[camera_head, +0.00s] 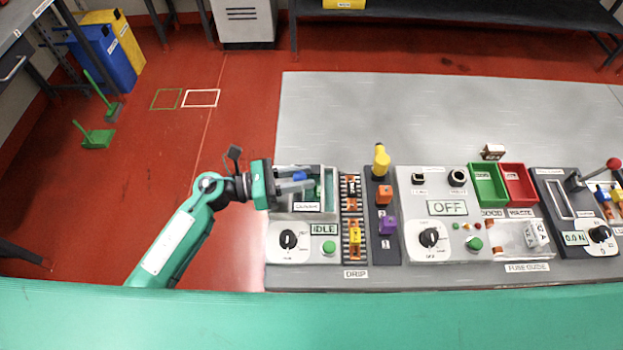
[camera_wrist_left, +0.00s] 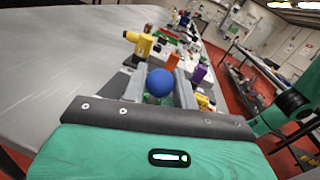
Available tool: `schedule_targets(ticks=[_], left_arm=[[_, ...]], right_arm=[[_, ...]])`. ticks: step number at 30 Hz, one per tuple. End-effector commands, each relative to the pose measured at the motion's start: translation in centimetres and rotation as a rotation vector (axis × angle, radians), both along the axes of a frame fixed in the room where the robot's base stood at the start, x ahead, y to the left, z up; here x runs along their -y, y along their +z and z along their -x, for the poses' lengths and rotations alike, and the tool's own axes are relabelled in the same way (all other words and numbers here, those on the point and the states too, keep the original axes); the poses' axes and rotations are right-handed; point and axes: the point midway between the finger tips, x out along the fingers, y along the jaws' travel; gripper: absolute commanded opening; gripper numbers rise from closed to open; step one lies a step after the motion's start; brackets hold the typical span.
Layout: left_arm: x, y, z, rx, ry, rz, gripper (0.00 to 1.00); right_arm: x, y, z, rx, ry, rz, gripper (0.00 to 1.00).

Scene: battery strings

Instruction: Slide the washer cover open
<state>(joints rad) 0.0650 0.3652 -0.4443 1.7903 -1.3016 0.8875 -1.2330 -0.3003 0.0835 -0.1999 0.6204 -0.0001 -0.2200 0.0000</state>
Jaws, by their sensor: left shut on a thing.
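The washer (camera_head: 280,207) is a light grey box at the left end of the bench, with a label on its front and a teal strip showing inside its right side. My left gripper (camera_head: 304,181) reaches over it from the left, its grey fingers shut on a blue round knob (camera_head: 299,176). The blue knob (camera_wrist_left: 159,82) also shows between the fingers in the left wrist view. The gripper hides much of the cover, so I cannot tell how far open it stands. My right gripper is not in view.
The washer panel with a black dial (camera_head: 288,239) and green button (camera_head: 328,248) lies in front. The drip rack (camera_head: 354,225) and a dark strip with a yellow handle (camera_head: 381,160) stand close on the right. The bench (camera_head: 400,110) behind is clear.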

Motion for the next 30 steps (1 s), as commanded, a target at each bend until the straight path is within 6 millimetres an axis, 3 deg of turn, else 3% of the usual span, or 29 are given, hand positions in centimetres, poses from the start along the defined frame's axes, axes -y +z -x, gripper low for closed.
schedule_targets(ticks=[3, 9, 20, 21, 23, 24, 30], left_arm=[[-2.6, -0.7, 0.0, 0.003, 0.001, -0.005, 0.0], [-5.0, -0.4, 0.0, 0.003, 0.001, -0.003, 0.0], [-5.5, 0.0, 0.0, 0.002, 0.002, -0.002, 0.0], [-5.5, 0.0, -0.1, 0.001, 0.003, -0.003, 0.32], [-5.5, 0.0, -0.1, 0.001, 0.003, -0.003, 0.44], [-5.5, 0.0, 0.0, 0.002, 0.002, -0.002, 0.48], [-5.4, 0.0, 0.0, 0.002, 0.001, -0.002, 0.48]], right_arm=[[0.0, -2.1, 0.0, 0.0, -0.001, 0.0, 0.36], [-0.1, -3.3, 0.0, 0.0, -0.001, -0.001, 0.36], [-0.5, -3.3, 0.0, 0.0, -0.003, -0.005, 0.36], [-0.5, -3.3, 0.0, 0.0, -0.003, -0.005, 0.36], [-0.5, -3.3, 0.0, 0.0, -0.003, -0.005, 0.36], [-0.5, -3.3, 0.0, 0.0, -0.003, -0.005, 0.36], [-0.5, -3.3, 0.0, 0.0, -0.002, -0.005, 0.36]])
